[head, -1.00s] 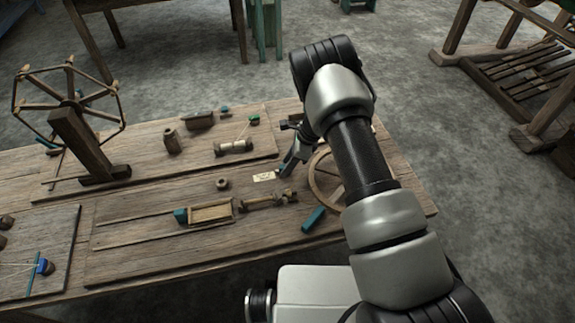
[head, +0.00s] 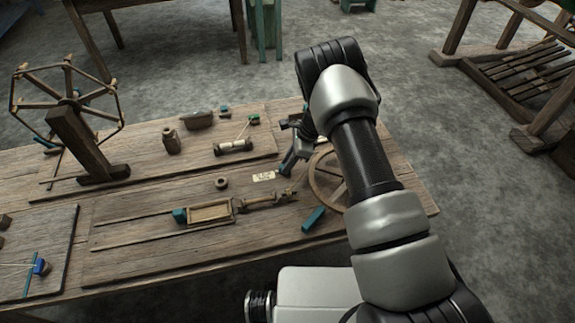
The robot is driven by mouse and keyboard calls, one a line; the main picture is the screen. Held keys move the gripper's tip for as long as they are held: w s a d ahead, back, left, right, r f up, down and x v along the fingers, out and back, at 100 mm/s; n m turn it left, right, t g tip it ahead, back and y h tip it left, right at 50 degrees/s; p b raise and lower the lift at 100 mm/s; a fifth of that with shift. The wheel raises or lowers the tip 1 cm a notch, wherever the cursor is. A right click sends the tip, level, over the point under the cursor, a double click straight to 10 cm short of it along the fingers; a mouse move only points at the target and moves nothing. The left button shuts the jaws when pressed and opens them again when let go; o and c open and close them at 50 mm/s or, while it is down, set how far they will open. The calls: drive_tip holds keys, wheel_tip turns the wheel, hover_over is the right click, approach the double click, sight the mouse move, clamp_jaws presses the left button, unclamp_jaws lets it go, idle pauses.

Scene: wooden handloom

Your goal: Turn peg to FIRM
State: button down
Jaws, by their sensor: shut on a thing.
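My gripper (head: 287,167) is low over the right part of the wooden bench, just right of a small cream label (head: 263,176). Its fingers point down and are shut on a small part that I take to be the peg; the fingers hide most of it. The label's writing is too small to read. A turned wooden spindle (head: 262,201) lies just in front of the label, its right end below the fingertips. A box-like wooden frame (head: 210,211) with a teal end block (head: 180,216) adjoins it on the left.
A wooden wheel (head: 318,180) stands close right of my gripper, partly behind my arm. A teal block (head: 313,220) lies at the front. A wooden ring (head: 221,183), a bobbin (head: 233,147) and a spoked reel (head: 70,115) are further left.

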drive_tip(key=n+b, duration=0.1)
drive_tip(key=n, duration=0.1)
drive_tip(key=n+g+b, duration=0.1)
drive_tip(key=b, duration=0.1)
drive_tip(key=shift+w+f+n, duration=0.15)
drive_tip(key=shift+w+n, duration=0.05)
drive_tip(key=shift+n, duration=0.2)
drive_tip(key=shift+a+n+g+h+b, duration=0.1)
drive_tip(key=shift+n+g+h+b, duration=0.2)
drive_tip(key=shift+n+g+b, duration=0.85)
drive_tip(key=shift+r+n+t, duration=0.2)
drive_tip(key=shift+n+t, duration=0.15)
drive_tip(key=c, duration=1.6)
unclamp_jaws()
drive_tip(key=shift+c, duration=0.2)
drive_tip(key=p+v, duration=0.3)
drive_tip(key=v, duration=1.4)
drive_tip(key=shift+r+p, duration=0.25)
drive_tip(key=shift+p, duration=0.1)
drive_tip(key=shift+a, duration=0.1)
